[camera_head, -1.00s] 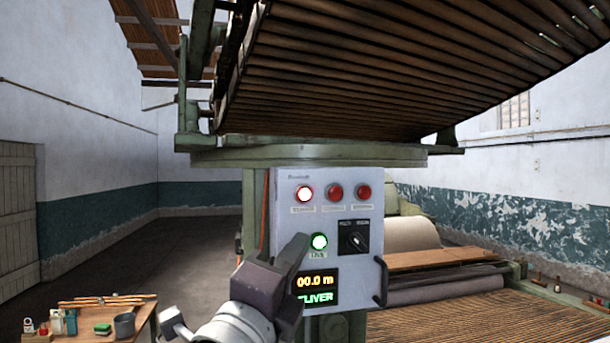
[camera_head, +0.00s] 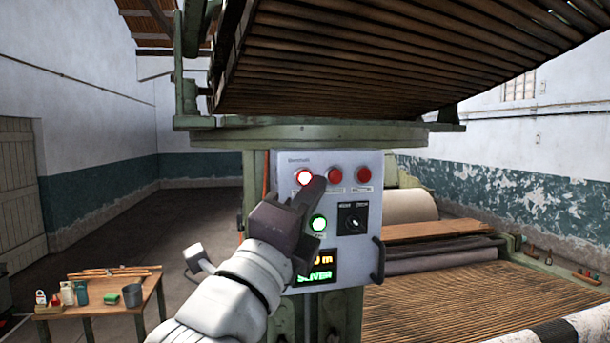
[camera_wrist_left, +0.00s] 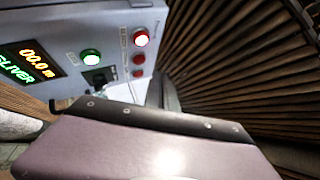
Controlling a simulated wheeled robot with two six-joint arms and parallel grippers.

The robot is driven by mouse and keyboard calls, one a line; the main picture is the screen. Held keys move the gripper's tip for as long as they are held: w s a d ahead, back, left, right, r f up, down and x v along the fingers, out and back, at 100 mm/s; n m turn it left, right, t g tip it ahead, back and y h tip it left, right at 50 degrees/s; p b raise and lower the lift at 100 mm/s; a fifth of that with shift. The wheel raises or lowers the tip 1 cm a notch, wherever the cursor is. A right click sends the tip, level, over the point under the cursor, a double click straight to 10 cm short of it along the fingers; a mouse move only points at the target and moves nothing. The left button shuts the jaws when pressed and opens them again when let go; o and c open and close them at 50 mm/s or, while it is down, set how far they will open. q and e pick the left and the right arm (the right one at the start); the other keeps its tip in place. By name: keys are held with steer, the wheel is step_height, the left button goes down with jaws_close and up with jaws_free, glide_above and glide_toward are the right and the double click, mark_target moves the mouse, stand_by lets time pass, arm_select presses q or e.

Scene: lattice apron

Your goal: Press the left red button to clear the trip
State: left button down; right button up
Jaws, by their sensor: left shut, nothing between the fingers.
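The left red button (camera_head: 304,177) glows bright at the upper left of the grey control panel (camera_head: 345,262). It also shows lit in the left wrist view (camera_wrist_left: 141,38). Two darker red buttons sit in the same row, the middle one (camera_head: 335,175) and the right one (camera_head: 363,174). My left gripper (camera_head: 316,186) is shut and empty, its tip just below and right of the left red button in the head view. In the wrist view the button face is uncovered; I cannot tell whether the tip touches the panel. My right gripper is not in view.
A lit green button (camera_head: 317,222), a black rotary switch (camera_head: 352,218) and a display (camera_head: 318,266) are on the panel, partly behind my arm. A slatted lattice (camera_head: 370,75) hangs above. A small wooden table (camera_head: 100,297) stands at the lower left.

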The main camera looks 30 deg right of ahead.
mark_target(304, 177)
arm_select(q)
steer(key=shift+w+d+p, duration=0.2)
steer(key=shift+w+p, duration=0.05)
steer(key=shift+w, duration=0.55)
steer(key=shift+w+d+p, duration=0.15)
steer(key=shift+w+p, duration=0.05)
steer(key=shift+w, duration=0.6)
steer(key=shift+w+d+p, duration=0.2)
steer(key=shift+w+p, duration=0.05)
steer(key=shift+w, duration=0.55)
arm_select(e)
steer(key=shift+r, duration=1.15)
arm_select(q)
steer(key=shift+w+d, duration=0.15)
steer(key=shift+w, duration=0.25)
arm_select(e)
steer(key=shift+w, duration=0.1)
